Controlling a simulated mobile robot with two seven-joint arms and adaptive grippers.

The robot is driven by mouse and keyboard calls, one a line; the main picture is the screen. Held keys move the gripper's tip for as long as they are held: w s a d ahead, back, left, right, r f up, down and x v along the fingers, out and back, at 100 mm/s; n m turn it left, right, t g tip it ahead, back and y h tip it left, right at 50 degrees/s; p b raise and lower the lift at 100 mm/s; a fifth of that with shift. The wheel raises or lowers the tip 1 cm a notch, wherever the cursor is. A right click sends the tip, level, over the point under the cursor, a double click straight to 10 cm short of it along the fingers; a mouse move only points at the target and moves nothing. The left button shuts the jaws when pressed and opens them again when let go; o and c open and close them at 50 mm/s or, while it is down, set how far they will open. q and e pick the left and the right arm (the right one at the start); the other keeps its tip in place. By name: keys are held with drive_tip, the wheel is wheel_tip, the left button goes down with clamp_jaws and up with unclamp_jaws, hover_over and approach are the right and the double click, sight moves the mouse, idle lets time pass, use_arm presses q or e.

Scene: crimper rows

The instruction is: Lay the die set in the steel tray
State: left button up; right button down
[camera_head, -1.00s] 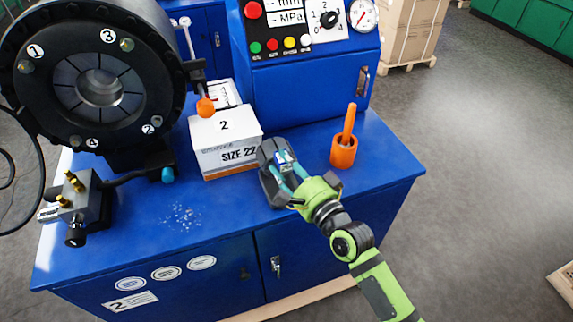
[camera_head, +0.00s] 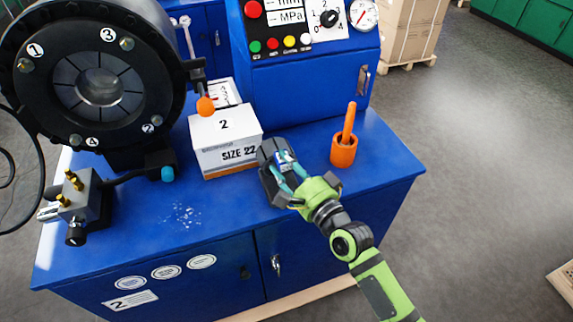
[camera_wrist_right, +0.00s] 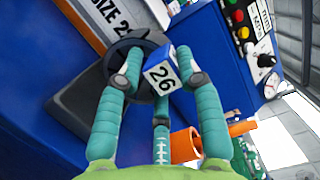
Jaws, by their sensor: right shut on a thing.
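The die set (camera_wrist_right: 164,68) shows in the right wrist view as a dark round part with a blue block on it labelled 26. My right gripper (camera_head: 283,163) has its teal fingers shut on it; in the right wrist view the fingers (camera_wrist_right: 157,82) close around the blue block. The grey steel tray (camera_wrist_right: 75,105) lies directly beneath, and in the head view the tray (camera_head: 272,190) shows beside the gripper, partly covered. I cannot tell whether the die set touches the tray floor. My left gripper is not in view.
A white box marked SIZE 22 (camera_head: 225,142) stands just left of the tray. An orange holder with an orange-handled tool (camera_head: 344,150) stands to the right. The black crimping head (camera_head: 95,80) is at the left. The blue bench top (camera_head: 225,212) is clear in front.

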drive_tip(key=shift+w+f+b, duration=0.1)
drive_tip(key=shift+f+b, duration=1.35)
idle(0.4)
drive_tip(key=c, duration=0.7)
unclamp_jaws()
drive_tip(key=shift+c, duration=0.2)
drive_tip(key=shift+f, duration=0.1)
drive_tip(key=shift+s+f, duration=0.25)
drive_tip(key=shift+f, duration=0.25)
drive_tip(key=v, duration=1.2)
drive_tip(key=shift+r, duration=0.5)
drive_tip(key=shift+w, duration=0.1)
